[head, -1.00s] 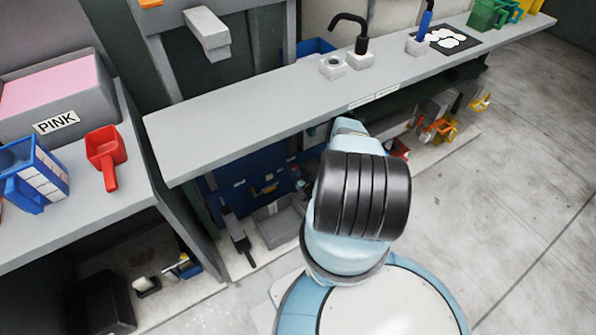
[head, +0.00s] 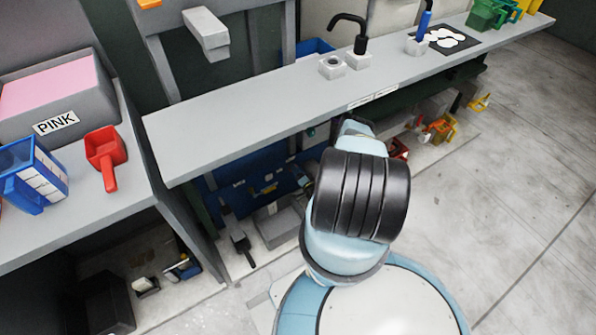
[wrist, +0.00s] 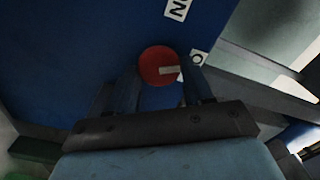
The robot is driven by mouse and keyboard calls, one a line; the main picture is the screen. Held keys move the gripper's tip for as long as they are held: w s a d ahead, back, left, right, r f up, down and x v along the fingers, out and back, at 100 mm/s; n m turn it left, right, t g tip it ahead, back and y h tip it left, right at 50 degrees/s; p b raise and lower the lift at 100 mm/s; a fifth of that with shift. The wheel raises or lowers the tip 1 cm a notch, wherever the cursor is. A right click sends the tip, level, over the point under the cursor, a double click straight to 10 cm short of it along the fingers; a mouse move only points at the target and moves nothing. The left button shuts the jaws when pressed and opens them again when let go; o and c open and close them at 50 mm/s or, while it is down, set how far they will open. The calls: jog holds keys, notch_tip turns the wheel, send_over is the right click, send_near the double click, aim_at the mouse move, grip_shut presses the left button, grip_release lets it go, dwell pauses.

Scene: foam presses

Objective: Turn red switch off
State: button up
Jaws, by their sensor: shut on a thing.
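The red switch (wrist: 155,62) is a round red knob with a pale bar mark on a dark blue panel (wrist: 95,45), seen in the wrist view. The pale bar lies nearly level, towards the knob's right side. My gripper (wrist: 160,74) has one finger on each side of the knob and is shut on it. White labels sit close by: one with a letter N (wrist: 178,8) above, one with a round letter (wrist: 197,57) at the right. In the head view my arm and the grey bench hide the gripper and the switch.
The long grey bench (head: 250,100) runs above my gripper's place. Under it are a grey bin (head: 283,226) and orange items (head: 440,127). A red scoop (head: 105,155) and a blue container (head: 35,175) stand on the left bench. The floor at the right is clear.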

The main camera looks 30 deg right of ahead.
jog(key=m, duration=0.5)
jog(key=shift+s+d+f+m, duration=0.1)
jog(key=shift+f+m, duration=0.15)
jog(key=shift+m, duration=0.05)
dwell(0.5)
jog(key=o, duration=1)
